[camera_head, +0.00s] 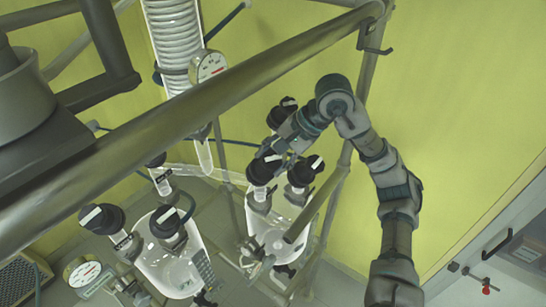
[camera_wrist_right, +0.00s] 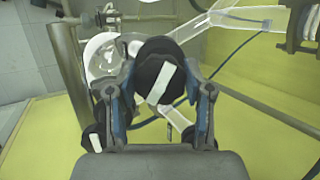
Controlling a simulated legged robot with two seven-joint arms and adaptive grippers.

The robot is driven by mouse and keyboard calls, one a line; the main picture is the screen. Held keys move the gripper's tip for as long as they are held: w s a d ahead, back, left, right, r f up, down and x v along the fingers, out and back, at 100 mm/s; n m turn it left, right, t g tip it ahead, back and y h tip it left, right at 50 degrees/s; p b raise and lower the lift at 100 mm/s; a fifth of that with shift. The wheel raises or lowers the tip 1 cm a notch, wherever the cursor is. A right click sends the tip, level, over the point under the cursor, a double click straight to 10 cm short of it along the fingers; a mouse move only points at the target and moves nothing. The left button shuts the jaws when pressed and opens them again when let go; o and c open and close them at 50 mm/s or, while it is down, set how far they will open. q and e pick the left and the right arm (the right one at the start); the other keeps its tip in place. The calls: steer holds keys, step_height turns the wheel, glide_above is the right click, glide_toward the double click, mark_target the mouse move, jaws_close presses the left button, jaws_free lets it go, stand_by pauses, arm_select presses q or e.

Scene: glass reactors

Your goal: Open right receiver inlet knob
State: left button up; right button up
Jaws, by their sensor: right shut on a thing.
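The right glass receiver (camera_head: 272,236) stands inside the metal frame, with black knobs on its top necks. One black knob with a white bar (camera_head: 263,170) is at the left, another (camera_head: 305,172) at the right, and a third (camera_head: 282,113) higher up. My right gripper (camera_head: 278,147) reaches in from the right, among these knobs. In the wrist view, my right gripper (camera_wrist_right: 158,82) is shut around a black knob (camera_wrist_right: 152,55), whose white bar is tilted. Its fingers hide the knob's sides. My left gripper is not in view.
A thick metal rail (camera_head: 190,118) crosses in front of the glassware. The left receiver (camera_head: 170,262) has its own black knobs (camera_head: 101,218). A dial gauge (camera_head: 208,66) hangs by the coil condenser (camera_head: 174,35). Open room lies right of my arm, before the yellow wall.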

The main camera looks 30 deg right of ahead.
mark_target(278, 158)
steer(key=shift+f, duration=0.25)
steer(key=o, duration=1.2)
steer(key=shift+c, duration=0.2)
steer(key=shift+w+r, duration=0.1)
steer(key=shift+d+r, duration=0.1)
steer(key=shift+d+r, duration=0.1)
steer(key=shift+r, duration=0.15)
steer(key=v, duration=0.4)
steer(key=shift+s+d, duration=0.35)
steer(key=shift+d, duration=0.25)
steer(key=s+d, duration=0.7)
steer(key=d, duration=0.1)
steer(key=shift+d, duration=0.4)
steer(key=shift+a, duration=0.25)
